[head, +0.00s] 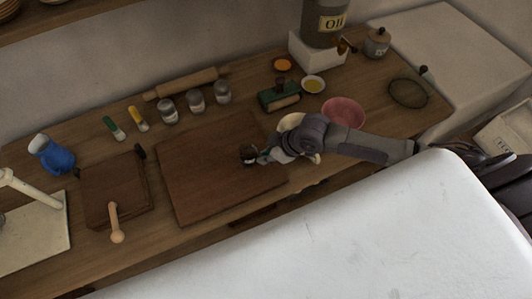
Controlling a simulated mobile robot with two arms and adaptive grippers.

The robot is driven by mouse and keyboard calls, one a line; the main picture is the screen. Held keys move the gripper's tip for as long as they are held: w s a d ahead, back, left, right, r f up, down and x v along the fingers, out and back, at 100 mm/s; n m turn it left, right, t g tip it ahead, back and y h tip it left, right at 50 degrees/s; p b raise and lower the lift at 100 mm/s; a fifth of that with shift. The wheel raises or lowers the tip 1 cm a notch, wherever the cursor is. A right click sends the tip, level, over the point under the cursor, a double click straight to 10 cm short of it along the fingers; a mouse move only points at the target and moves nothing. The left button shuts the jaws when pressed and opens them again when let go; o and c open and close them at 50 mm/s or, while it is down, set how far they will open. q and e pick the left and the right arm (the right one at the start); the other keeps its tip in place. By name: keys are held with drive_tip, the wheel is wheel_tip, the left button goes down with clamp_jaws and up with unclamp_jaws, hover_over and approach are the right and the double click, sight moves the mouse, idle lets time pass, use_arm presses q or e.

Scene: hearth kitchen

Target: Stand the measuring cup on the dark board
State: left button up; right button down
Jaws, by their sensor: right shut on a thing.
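A large dark brown board (200,180) lies on the wooden counter in the middle of the head view. My right gripper (259,157) reaches in from the right over the board's right part. It is shut on a small dark brown cup-like thing, which I take as the measuring cup (247,153). The cup is at or just above the board; I cannot tell whether it touches. Its handle and lower part are hard to make out behind the fingers. My left gripper is not in view.
Left of the board lies a smaller dark block (98,205) with a wooden utensil (115,225). Several jars (195,101) and a rolling pin (186,83) are behind. A green-and-wood thing (279,96), a pale dish (291,122) and a pink bowl (343,112) are right. The board's left half is clear.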

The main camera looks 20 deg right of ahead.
drive_tip(key=shift+f, duration=0.15)
drive_tip(key=c, duration=1.2)
unclamp_jaws()
drive_tip(key=b+v, duration=0.1)
drive_tip(key=v, duration=1.1)
drive_tip(key=shift+b, duration=0.4)
